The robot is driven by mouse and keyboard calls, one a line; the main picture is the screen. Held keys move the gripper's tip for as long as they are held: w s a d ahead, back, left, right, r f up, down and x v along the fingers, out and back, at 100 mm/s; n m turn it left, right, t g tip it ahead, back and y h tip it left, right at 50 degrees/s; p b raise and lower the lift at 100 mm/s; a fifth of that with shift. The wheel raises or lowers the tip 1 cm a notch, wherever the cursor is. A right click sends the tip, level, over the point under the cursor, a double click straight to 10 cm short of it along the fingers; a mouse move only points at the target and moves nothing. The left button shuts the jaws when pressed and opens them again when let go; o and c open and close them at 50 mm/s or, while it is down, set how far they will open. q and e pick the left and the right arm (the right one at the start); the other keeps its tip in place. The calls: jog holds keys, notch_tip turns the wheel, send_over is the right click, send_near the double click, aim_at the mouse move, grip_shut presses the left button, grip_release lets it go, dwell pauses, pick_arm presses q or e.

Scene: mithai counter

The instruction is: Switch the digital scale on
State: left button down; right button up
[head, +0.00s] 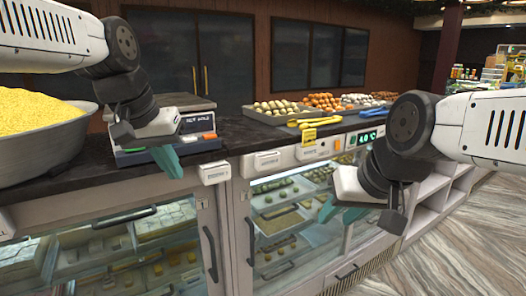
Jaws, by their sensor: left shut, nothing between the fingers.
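The digital scale (131,157) stands on the dark counter at the left, with a flat metal platform (185,101) on top. Its front has a dark panel (196,121) with pale characters too small to read surely. An orange-red key (209,136) shows at the right of its front. My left gripper (170,165) is shut and empty, its teal fingertips in front of the scale's front edge, hiding part of it. I cannot tell whether they touch it. My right gripper (338,212) hangs in front of the glass case, away from the scale; its finger gap is unclear.
A big metal bowl of yellow grains (38,112) stands left of the scale. Trays of sweets (275,113) and yellow tongs (313,121) lie further right on the counter. Glass cases with handles are below. Bare counter (240,133) lies right of the scale.

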pick_arm(q)
jog(key=s+d+f+t, duration=0.1)
jog(key=s+d+f, duration=0.3)
jog(key=f, duration=0.3)
jog(key=shift+s+t, duration=0.3)
jog(key=shift+s, duration=0.55)
